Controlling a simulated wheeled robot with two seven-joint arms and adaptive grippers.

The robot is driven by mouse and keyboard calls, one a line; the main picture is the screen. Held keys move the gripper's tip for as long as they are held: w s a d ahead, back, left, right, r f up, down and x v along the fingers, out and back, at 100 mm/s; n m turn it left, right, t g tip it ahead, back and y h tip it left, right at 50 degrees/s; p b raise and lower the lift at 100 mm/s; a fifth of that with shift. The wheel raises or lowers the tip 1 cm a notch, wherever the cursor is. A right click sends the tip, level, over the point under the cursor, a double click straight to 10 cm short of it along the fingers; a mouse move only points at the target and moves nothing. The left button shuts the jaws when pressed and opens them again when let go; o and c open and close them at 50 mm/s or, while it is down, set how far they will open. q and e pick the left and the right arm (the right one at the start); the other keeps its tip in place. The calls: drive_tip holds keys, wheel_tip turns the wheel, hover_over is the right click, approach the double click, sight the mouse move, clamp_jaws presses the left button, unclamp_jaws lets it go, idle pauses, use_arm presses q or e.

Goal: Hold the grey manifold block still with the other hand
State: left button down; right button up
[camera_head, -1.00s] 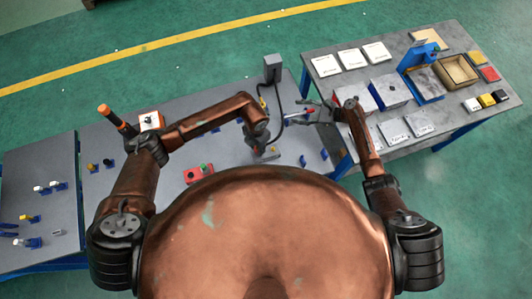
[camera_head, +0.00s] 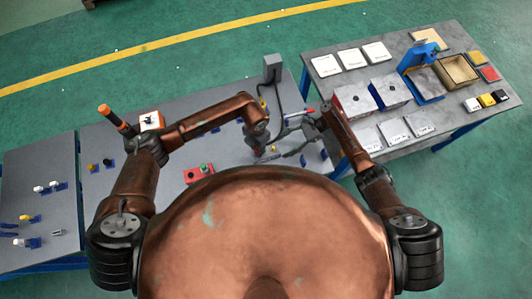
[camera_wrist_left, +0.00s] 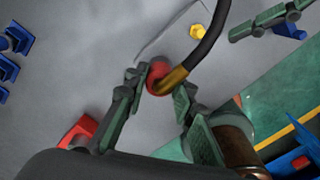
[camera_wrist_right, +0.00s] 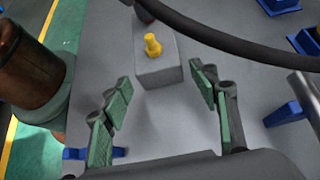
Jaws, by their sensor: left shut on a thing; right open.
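The grey manifold block (camera_wrist_right: 158,76) lies on the grey bench, with a yellow fitting (camera_wrist_right: 153,45) on top. In the right wrist view it is just beyond my right fingertips. My right gripper (camera_wrist_right: 162,88) is open and empty, its fingers spread to either side of the block's near end, not touching it. My left gripper (camera_wrist_left: 160,88) is shut on a red collar (camera_wrist_left: 160,74) at the brass end (camera_wrist_left: 172,82) of a black hose. The collar is at the block's far end in the right wrist view; whether it is seated there is hidden. The yellow fitting (camera_wrist_left: 197,31) also shows in the left wrist view.
The black hose (camera_wrist_right: 240,38) arches over the block's far side. Blue holders (camera_wrist_right: 284,113) stand on the bench nearby. The second table (camera_head: 440,118), with boxes and trays, is at the right.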

drive_tip(key=shift+x, duration=1.65)
drive_tip(key=shift+c, duration=0.7)
drive_tip(key=c, duration=1.1)
